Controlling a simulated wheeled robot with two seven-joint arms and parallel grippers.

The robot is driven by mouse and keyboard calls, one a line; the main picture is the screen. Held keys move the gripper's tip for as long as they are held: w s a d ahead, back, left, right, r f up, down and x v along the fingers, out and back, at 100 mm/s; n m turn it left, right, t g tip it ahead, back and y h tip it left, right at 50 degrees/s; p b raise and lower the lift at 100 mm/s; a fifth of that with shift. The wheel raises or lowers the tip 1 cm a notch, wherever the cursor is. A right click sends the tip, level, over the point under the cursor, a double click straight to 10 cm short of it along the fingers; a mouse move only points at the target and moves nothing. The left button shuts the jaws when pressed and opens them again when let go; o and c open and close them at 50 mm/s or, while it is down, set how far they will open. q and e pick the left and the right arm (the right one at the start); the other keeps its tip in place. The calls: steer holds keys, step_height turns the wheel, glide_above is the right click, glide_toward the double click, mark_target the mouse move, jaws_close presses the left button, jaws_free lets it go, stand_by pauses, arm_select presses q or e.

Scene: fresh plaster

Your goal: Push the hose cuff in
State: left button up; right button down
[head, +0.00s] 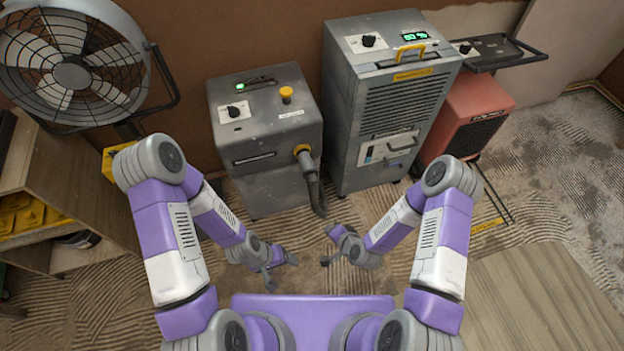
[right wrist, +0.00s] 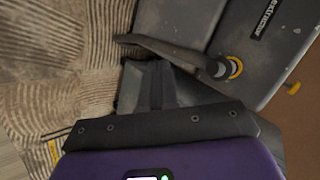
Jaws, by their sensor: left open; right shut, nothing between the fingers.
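The grey extractor (head: 267,130) stands against the back wall, with a yellow-ringed port (head: 303,149) on its front. The dark hose cuff (head: 308,163) is at this port, and its hose (head: 317,195) hangs down towards the floor. The right wrist view shows the cuff (right wrist: 216,68) beside the yellow ring (right wrist: 237,67); I cannot tell how deep it sits. My left gripper (head: 282,272) is open and empty, low in front of the extractor. My right gripper (head: 328,245) is shut and empty, below and apart from the cuff; it also shows in the right wrist view (right wrist: 153,75).
A tall grey dehumidifier (head: 375,110) stands right of the extractor, with a red heater (head: 478,112) beyond. A large fan (head: 70,60) and a wooden shelf (head: 75,180) are at left. A wooden surface (head: 540,300) lies front right. The ridged floor between is clear.

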steer(key=w+a+r+m+t, duration=0.2)
steer(key=w+m+t, duration=0.3)
steer(key=m+t+b, duration=0.1)
steer(key=b, duration=0.2)
glide_toward(311, 176)
steer(key=x, duration=0.5)
steer(key=shift+a+f, duration=0.25)
steer(key=shift+f, duration=0.05)
arm_select(q)
steer(key=shift+f, duration=1.75)
arm_select(e)
steer(key=shift+w+a, duration=0.15)
steer(key=shift+w, duration=0.45)
